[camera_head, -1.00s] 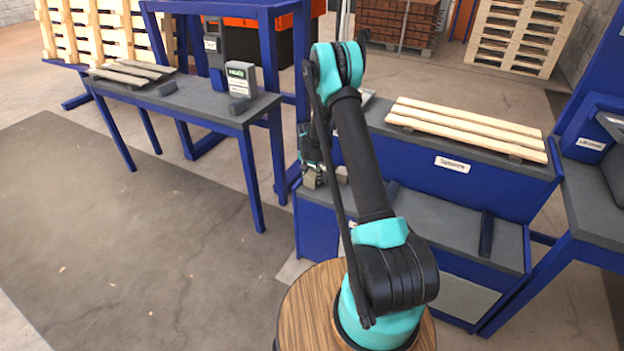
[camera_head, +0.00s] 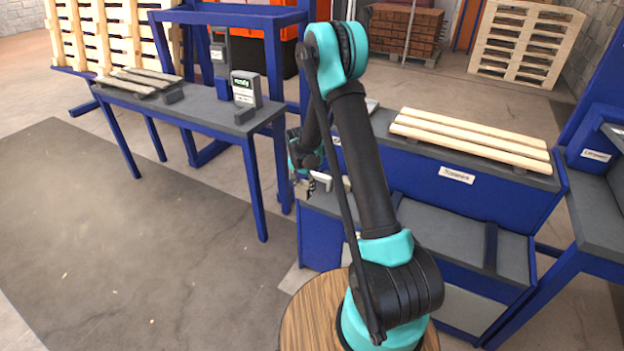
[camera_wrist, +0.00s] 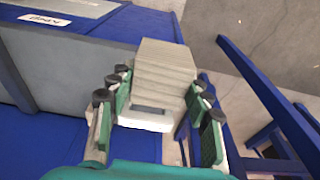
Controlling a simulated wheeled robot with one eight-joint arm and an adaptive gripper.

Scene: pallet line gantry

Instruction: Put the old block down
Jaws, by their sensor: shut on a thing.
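The old block (camera_wrist: 160,75) is a grey-brown wooden block with visible grain. It sits between the fingers of my gripper (camera_wrist: 156,112) in the wrist view, with a finger pad on each side. My gripper is shut on it. Behind the block in that view are the blue side of a bench and the concrete floor. In the head view my gripper (camera_head: 318,182) hangs at the left end of the blue bench, partly hidden by my arm. The block is too small and covered there to make out clearly.
The blue bench has a grey lower shelf (camera_head: 450,238) and pale boards (camera_head: 470,138) on its upper top. A blue table (camera_head: 205,108) at the left holds weathered boards (camera_head: 140,80) and a small device (camera_head: 245,90). Open floor (camera_head: 130,220) lies at the left.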

